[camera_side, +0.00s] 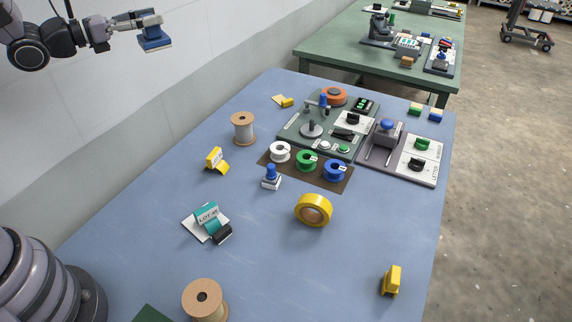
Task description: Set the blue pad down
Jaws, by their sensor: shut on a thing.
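The blue pad (155,42) is a small blue block with a paler underside, high at the upper left of the side view. My gripper (149,24) is shut on it, with the fingers at its top. The pad hangs in the air in front of the pale wall, apart from the blue table top (130,170). The faces of the pad between the fingers are hidden.
A dark mat (262,161) holds white, green and blue spools. A grey-green machine panel (290,138) and a lever unit (372,153) stand behind. The front middle is clear.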

